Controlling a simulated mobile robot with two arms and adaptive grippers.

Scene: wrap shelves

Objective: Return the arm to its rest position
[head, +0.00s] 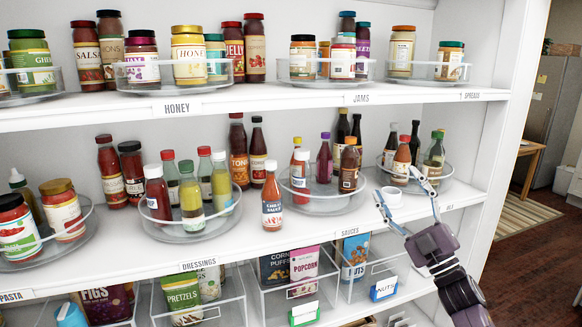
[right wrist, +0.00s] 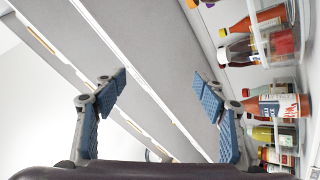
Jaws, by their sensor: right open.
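My right gripper (head: 396,184) is at the right end of the middle shelf (head: 290,258), in front of the turntable with dark bottles (head: 415,186). In the right wrist view its two blue-padded fingers (right wrist: 160,88) are spread apart with nothing between them. A small white round thing (head: 391,196) shows between the fingers in the head view; I cannot tell how far behind them it is. My left gripper is not in view.
A sauce bottle (head: 271,200) stands at the middle shelf's front, outside the sauces turntable (head: 324,207). Jars fill turntables on the upper shelf (head: 250,106). Snack bins (head: 290,290) stand below. Open floor (head: 525,265) lies right of the shelving.

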